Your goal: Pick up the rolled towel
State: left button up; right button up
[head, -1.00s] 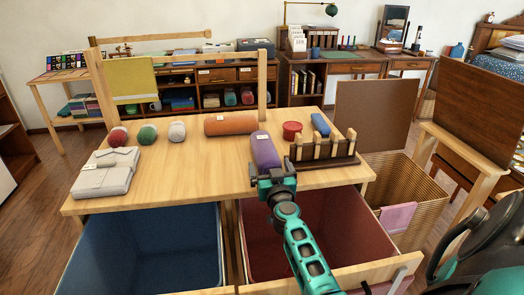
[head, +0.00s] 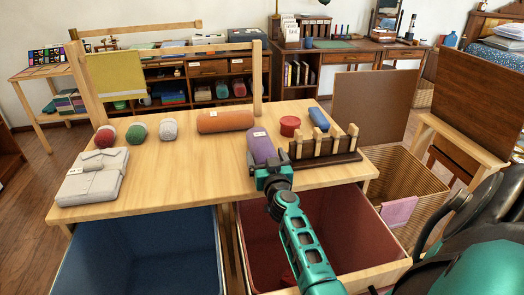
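A purple rolled towel (head: 260,144) with a white tag lies on the wooden table top (head: 200,172), pointing away from me. My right gripper (head: 270,168) is at its near end, with its fingers apart, one to each side of the roll; the gripper hides that end. Whether the fingers touch the roll cannot be told. An orange roll (head: 226,121) with a tag lies crosswise farther back. A smaller blue roll (head: 319,119) lies at the back right. My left gripper is not in view.
Folded grey cloth (head: 92,177) and several balls lie left.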

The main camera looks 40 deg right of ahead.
jog(key=c, duration=0.8)
jog(key=shift+r, duration=0.15)
notch_tip(320, 180, up, 8)
jog(key=p, duration=0.8)
jog(key=shift+r, duration=0.2)
jog(key=shift+d+r, duration=0.1)
jog(key=shift+r, duration=0.25)
jog(key=shift+d+r, duration=0.15)
jog(key=shift+r, duration=0.3)
jog(key=shift+r+b, duration=0.55)
jog(key=shift+b, duration=0.05)
notch_tip(320, 180, up, 9)
jog(key=p, duration=0.1)
jog(key=shift+a+f, duration=0.15)
jog(key=shift+a, duration=0.1)
